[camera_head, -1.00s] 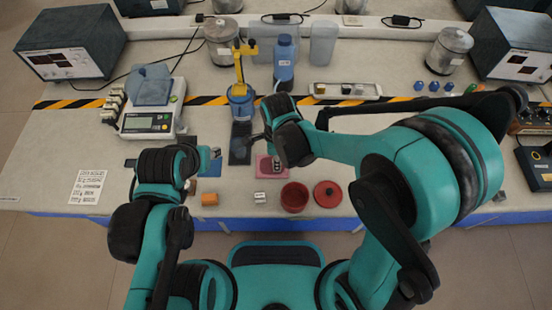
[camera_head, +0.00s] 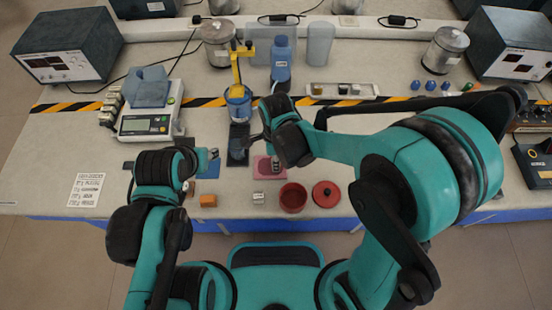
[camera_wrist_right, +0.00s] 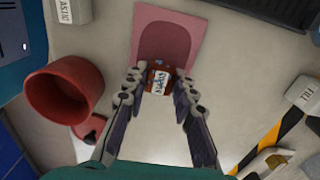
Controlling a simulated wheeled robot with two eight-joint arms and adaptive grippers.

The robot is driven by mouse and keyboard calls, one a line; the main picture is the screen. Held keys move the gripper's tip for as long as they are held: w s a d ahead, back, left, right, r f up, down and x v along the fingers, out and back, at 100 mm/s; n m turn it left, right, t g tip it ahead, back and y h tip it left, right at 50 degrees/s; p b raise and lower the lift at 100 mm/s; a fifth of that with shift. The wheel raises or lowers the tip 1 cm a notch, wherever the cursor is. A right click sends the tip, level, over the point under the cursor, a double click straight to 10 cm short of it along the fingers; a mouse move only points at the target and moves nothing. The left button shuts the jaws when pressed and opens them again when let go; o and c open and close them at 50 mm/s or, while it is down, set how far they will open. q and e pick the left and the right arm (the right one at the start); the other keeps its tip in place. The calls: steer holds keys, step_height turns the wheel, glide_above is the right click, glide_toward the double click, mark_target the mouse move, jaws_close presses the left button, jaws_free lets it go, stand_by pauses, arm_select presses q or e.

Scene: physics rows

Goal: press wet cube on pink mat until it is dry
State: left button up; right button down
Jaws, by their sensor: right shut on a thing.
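The pink mat (camera_head: 260,163) lies near the front middle of the bench, partly under my right gripper (camera_head: 274,166). In the right wrist view the mat (camera_wrist_right: 197,28) has a darker pink rounded patch. There my right gripper (camera_wrist_right: 159,81) is shut on a small red-brown cube (camera_wrist_right: 160,79) with a white label, at the mat's edge in the picture. I cannot tell whether the cube touches the mat. My left gripper (camera_head: 211,154) is over a blue mat (camera_head: 212,169); its fingers are too small to read.
A white block (camera_head: 258,197) and an orange block (camera_head: 208,200) lie at the front. A dark plate (camera_head: 238,146) and a blue pot with a yellow stand (camera_head: 238,95) are behind left.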

steer(key=shift+f+b, duration=0.5)
steer(key=shift+f, duration=0.05)
stand_by(1.0)
steer(key=shift+r, duration=0.1)
steer(key=shift+a+r+p, duration=0.3)
steer(key=shift+r+p, duration=0.25)
steer(key=shift+r, duration=0.1)
steer(key=shift+f+b, duration=0.7)
steer(key=shift+f, duration=0.05)
stand_by(1.5)
steer(key=shift+r, duration=0.1)
steer(key=shift+d+r+p, duration=0.3)
steer(key=shift+r+p, duration=0.3)
steer(key=shift+r, duration=0.05)
